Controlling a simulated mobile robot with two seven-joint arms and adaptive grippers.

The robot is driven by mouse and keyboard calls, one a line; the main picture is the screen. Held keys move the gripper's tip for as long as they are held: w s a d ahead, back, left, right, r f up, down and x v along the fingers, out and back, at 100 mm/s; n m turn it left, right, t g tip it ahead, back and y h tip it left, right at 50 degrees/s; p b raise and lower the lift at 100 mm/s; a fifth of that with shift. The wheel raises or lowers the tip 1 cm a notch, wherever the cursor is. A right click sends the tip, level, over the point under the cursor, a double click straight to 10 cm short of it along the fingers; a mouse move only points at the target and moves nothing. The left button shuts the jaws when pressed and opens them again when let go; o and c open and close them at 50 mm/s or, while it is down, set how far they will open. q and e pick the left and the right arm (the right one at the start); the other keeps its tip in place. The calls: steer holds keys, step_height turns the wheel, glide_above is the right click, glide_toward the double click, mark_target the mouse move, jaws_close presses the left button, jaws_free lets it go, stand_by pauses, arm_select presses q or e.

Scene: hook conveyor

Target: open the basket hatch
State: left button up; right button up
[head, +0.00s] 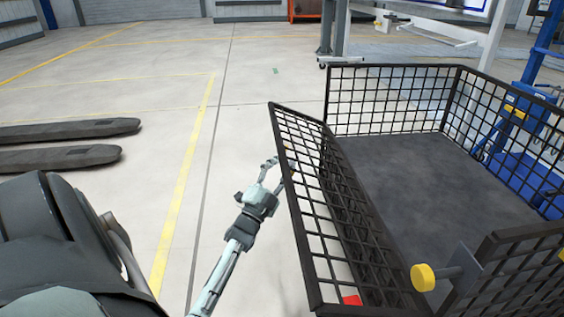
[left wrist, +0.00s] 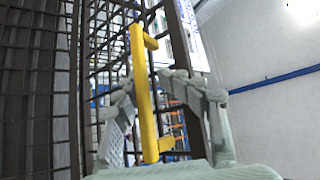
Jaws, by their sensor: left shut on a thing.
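The basket (head: 395,70) is a black wire-mesh cage with a dark grey floor at the right of the head view. Its hatch (head: 335,215) is the mesh panel on the left side, leaning outward at the top. My left gripper (head: 279,167) is at the outer side of the hatch, near its far top edge. In the left wrist view a yellow handle (left wrist: 144,95) stands between the fingers, beside the dark hatch frame. My left gripper is shut on the handle; the exact finger contact is partly hidden. My right gripper is out of view.
A yellow knob (head: 423,278) sticks out at the basket's near corner. Dark forks (head: 65,130) lie low at the left. A blue lift-like frame (head: 520,110) stands at the right. The floor left of the hatch is clear.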

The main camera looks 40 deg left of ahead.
arm_select(q)
steer(key=shift+s+a+r, duration=0.15)
steer(key=shift+a+r, duration=0.1)
steer(key=shift+a, duration=0.05)
